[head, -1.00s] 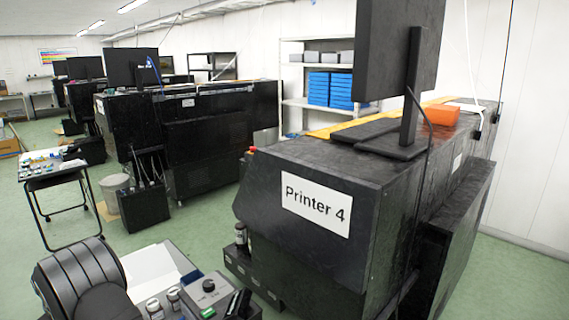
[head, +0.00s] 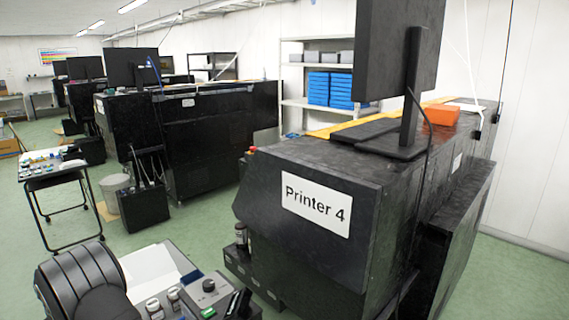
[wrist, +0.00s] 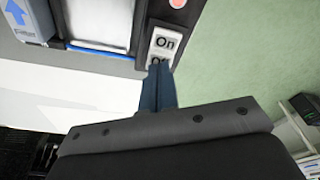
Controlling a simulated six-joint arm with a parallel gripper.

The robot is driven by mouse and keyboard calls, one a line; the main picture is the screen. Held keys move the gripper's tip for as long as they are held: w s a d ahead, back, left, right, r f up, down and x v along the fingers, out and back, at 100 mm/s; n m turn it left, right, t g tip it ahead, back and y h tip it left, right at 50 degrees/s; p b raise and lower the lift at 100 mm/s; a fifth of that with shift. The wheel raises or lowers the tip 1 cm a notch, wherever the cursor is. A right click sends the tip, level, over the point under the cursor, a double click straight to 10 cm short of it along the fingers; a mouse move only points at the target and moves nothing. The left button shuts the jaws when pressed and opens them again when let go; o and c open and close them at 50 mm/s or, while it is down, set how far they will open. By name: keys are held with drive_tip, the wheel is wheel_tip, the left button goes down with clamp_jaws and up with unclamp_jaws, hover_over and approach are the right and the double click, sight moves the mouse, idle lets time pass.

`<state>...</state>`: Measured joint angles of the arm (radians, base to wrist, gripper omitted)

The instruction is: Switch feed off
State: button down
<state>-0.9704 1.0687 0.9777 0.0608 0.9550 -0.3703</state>
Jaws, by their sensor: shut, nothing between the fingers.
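I cannot make out the switch in the head view.
A pink-red round button (wrist: 177,3) lies just above the switch. A grey box with a blue arrow (wrist: 18,14) is at upper left in the wrist view. Printer 4 (head: 290,250) fills the head view's right side. Small bottles (head: 154,308) stand near a knob box (head: 209,287).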

drive_tip(key=shift+f, duration=0.2)
drive_tip(key=shift+r, duration=3.5)
wheel_tip(320, 180, down, 7)
drive_tip(key=shift+f, duration=0.1)
